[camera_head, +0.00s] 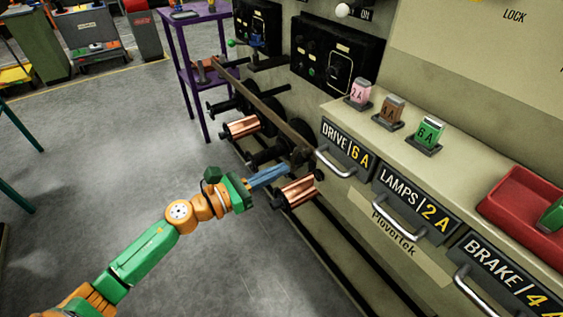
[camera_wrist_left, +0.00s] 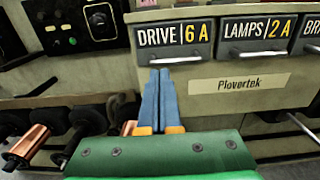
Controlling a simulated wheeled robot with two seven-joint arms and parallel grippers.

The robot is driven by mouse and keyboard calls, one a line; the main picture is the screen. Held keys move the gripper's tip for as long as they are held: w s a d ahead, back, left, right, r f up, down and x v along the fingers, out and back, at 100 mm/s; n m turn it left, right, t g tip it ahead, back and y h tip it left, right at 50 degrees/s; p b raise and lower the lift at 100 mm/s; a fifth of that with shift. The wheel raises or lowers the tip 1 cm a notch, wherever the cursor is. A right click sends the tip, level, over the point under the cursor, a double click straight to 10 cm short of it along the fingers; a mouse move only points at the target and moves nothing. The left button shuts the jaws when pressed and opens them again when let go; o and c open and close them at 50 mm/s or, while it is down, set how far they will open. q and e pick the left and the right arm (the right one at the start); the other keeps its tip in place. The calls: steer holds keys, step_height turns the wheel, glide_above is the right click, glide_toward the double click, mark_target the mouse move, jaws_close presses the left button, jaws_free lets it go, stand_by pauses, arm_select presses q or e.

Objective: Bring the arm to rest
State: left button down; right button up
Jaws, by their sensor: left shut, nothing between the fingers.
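My left arm (camera_head: 150,250), green and orange, reaches in from the lower left in the head view. Its gripper (camera_head: 286,168) has blue fingers lying together, shut and empty, in front of the machine near the copper spools. In the left wrist view the shut fingers (camera_wrist_left: 159,72) point at the cabinet face just below the DRIVE 6 A drawer (camera_wrist_left: 176,38). In the head view that drawer (camera_head: 345,152) is closed and lies to the right of the fingertips. I cannot tell whether the fingertips touch anything. My right gripper is not in view.
Copper spools (camera_head: 300,191) (camera_head: 241,127) stick out on rods near the gripper. Pink, brown and green fuses (camera_head: 429,132) stand on the cabinet ledge, with a red tray (camera_head: 525,205) at right. A purple shelf (camera_head: 190,75) stands behind. Open grey floor (camera_head: 110,150) lies left.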

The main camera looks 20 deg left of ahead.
arm_select(q)
steer(key=s+a+f+n+g+y+p, duration=0.15)
steer(key=a+f+n+y+p, duration=0.3)
steer(key=f+n, duration=0.6)
steer(key=s+a+f+n+y+p, duration=0.3)
steer(key=a+f+n+y, duration=0.3)
steer(key=n, duration=0.7)
steer(key=s+d+f+n+g+p, duration=0.25)
steer(key=s+f+n+g, duration=0.35)
steer(key=s+f+n, duration=0.7)
steer(key=s+d+f+n+g+p, duration=0.1)
steer(key=s+d+n+g, duration=0.1)
steer(key=s, duration=0.8)
steer(key=s+d+f+n+g+p, duration=0.1)
steer(key=s+d+f+n+g, duration=0.1)
steer(key=s, duration=0.8)
steer(key=shift+f+n+g, duration=0.25)
steer(key=shift+n+g, duration=0.1)
steer(key=shift+g, duration=0.5)
steer(key=shift+s+y, duration=0.1)
steer(key=shift+y, duration=0.15)
